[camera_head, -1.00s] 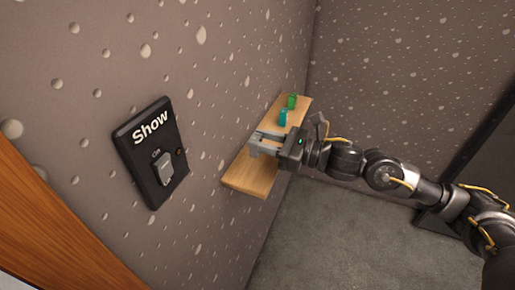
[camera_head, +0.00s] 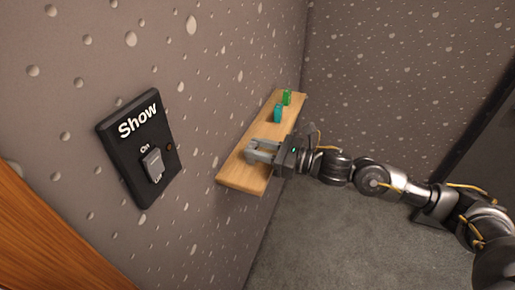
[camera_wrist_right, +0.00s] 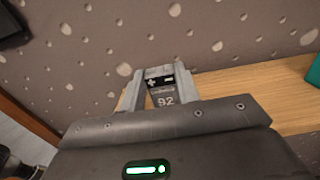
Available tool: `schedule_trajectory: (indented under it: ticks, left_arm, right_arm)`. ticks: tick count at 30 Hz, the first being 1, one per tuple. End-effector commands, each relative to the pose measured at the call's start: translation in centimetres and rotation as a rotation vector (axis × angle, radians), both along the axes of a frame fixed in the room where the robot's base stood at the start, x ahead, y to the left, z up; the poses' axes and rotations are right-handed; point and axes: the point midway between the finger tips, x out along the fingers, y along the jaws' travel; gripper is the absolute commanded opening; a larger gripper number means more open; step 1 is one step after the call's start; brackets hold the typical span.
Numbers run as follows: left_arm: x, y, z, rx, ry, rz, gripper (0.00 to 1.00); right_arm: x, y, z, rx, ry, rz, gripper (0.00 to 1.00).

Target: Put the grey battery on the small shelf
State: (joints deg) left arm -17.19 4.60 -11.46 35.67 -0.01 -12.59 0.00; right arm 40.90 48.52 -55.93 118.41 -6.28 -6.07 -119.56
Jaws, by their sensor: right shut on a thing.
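The small wooden shelf (camera_head: 240,175) is fixed to the dimpled wall; its board also shows in the right wrist view (camera_wrist_right: 260,88). My right gripper (camera_head: 258,151) reaches in from the right at the near half of the shelf. In the right wrist view its fingers (camera_wrist_right: 163,92) are shut on the grey battery (camera_wrist_right: 165,98), which carries a plus-and-minus mark and the number 92. The battery is over or at the board; I cannot tell whether its base touches it. In the head view the fingers largely hide it. My left gripper is out of view.
A teal battery (camera_head: 278,113) and a green one (camera_head: 287,97) stand farther along the shelf. A black "Show" switch panel (camera_head: 128,165) is on the wall at left. The board is bare between my gripper and the teal battery.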

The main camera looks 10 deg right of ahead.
Motion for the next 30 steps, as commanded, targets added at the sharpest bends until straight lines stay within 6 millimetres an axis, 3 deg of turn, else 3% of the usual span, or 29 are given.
schedule_trajectory:
  ticks: [2, 3, 7, 18, 30]
  left_arm:
    - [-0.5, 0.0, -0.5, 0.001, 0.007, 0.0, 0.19]
    - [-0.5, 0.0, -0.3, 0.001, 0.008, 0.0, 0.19]
    - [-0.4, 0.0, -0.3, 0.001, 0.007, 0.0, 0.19]
    - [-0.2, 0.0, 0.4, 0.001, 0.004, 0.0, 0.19]
    - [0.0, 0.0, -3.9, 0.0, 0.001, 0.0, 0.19]
  right_arm:
    - [0.0, 0.1, -0.3, 0.001, -0.001, 0.001, 0.09]
    - [0.0, 0.1, -0.1, 0.001, -0.001, 0.002, 0.37]
    - [0.0, 0.2, -0.1, 0.001, -0.001, 0.004, 0.54]
    - [0.1, 0.2, 0.5, 0.0, 0.0, 0.004, 0.54]
    - [-4.3, -6.4, -0.6, -0.004, 0.0, 0.001, 0.54]
